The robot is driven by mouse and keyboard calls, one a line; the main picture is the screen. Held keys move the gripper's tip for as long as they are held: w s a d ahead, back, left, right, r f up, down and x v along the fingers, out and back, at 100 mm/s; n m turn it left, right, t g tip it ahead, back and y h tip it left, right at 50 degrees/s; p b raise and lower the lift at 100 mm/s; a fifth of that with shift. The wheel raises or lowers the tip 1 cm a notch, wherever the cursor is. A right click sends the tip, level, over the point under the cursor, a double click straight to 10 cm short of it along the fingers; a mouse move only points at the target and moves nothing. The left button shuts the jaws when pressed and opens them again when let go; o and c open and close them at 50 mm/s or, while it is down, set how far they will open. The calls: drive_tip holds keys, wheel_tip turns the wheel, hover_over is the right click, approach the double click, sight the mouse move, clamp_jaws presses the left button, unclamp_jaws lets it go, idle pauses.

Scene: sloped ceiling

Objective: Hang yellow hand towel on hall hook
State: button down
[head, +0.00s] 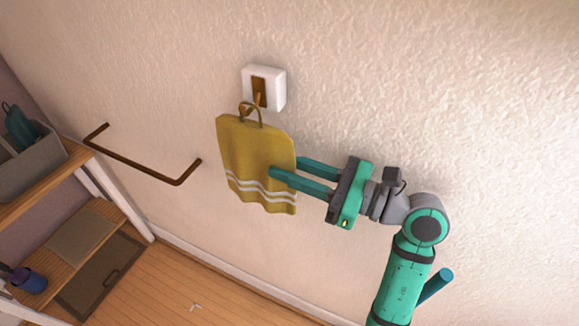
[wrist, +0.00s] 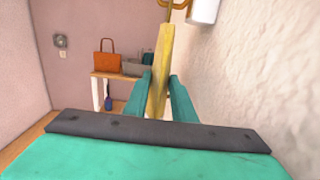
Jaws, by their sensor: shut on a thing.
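The yellow hand towel (head: 255,160), with white stripes near its lower edge and a loop at the top, hangs upright against the wall side in the head view. Its loop (head: 250,110) overlaps the brass hook (head: 259,92) on a white wall plate (head: 265,85); I cannot tell if the loop bears on the hook. My gripper (head: 283,168) is shut on the towel's right edge. In the wrist view the towel (wrist: 161,70) stands edge-on between my fingers (wrist: 164,95), with the white plate (wrist: 204,10) just above right.
A brown wall bar (head: 140,165) juts out left of the towel. A wooden shelf unit (head: 95,205) with a grey bin (head: 35,160) stands at the far left. An orange bag (wrist: 107,58) shows in the wrist view. The wall right of the plate is bare.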

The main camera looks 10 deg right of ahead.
drive_tip(key=c, duration=1.4)
unclamp_jaws()
drive_tip(key=v, duration=1)
drive_tip(key=shift+s+d, duration=0.25)
drive_tip(key=shift+d, duration=0.05)
